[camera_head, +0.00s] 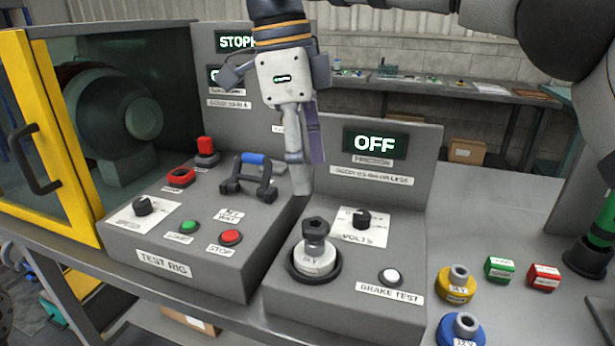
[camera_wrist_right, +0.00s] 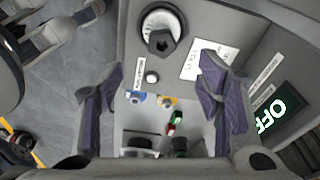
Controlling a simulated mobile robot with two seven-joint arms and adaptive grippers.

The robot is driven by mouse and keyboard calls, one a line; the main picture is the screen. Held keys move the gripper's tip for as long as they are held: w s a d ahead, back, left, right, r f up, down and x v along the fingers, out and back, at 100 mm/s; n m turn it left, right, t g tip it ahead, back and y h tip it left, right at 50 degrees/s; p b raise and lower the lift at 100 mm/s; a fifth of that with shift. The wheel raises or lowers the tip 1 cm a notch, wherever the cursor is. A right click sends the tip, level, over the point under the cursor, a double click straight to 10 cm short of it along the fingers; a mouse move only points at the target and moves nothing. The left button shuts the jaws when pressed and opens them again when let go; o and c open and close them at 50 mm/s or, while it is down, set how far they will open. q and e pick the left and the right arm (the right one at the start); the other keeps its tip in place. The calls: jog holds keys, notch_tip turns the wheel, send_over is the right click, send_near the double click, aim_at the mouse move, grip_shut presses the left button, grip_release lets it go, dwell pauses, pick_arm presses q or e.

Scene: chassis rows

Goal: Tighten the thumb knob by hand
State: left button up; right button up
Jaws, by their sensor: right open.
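A dark knob with a hexagonal top (camera_head: 316,229), probably the thumb knob, stands upright on a silver labelled disc (camera_head: 314,260) in a black ring on the right console. In the wrist view the knob (camera_wrist_right: 161,42) is at the top middle, beyond the fingertips. My right gripper (camera_head: 304,168) hangs over the gap between the consoles, behind and above the knob, apart from it. In the wrist view my right gripper (camera_wrist_right: 163,72) has its purple-padded fingers wide apart with nothing between them. My left gripper is not seen.
The right console has a VOLTS dial (camera_head: 361,219), a white brake test button (camera_head: 389,277) and an OFF display (camera_head: 375,143). A handled bar (camera_head: 249,180) stands on the left console. Yellow (camera_head: 457,287) and blue (camera_head: 463,331) parts and green (camera_head: 499,269) and red (camera_head: 543,277) blocks lie right.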

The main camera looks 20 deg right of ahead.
aim_at(314, 217)
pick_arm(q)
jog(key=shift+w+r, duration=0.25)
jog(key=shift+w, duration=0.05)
pick_arm(e)
jog(key=f, duration=0.3)
jog(key=d+f, duration=0.1)
jog(key=f, duration=0.5)
jog(key=shift+s+d+f, duration=0.1)
jog(key=shift+s+d, duration=0.05)
jog(key=shift+d, duration=0.05)
jog(key=shift+c, duration=0.2)
jog(key=c, duration=1.2)
jog(key=o, duration=0.4)
jog(key=shift+c, duration=1.3)
jog(key=shift+r+m+p, duration=0.25)
jog(key=shift+m+p, duration=0.3)
jog(key=shift+m, duration=0.25)
jog(key=shift+m+p, duration=0.35)
jog(key=shift+m, duration=0.75)
jog(key=shift+f+m+g, duration=0.15)
jog(key=shift+m+g, duration=0.15)
jog(key=shift+m, duration=0.6)
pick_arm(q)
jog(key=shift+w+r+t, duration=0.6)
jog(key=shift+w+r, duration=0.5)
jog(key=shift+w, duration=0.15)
pick_arm(e)
jog(key=shift+f, duration=0.1)
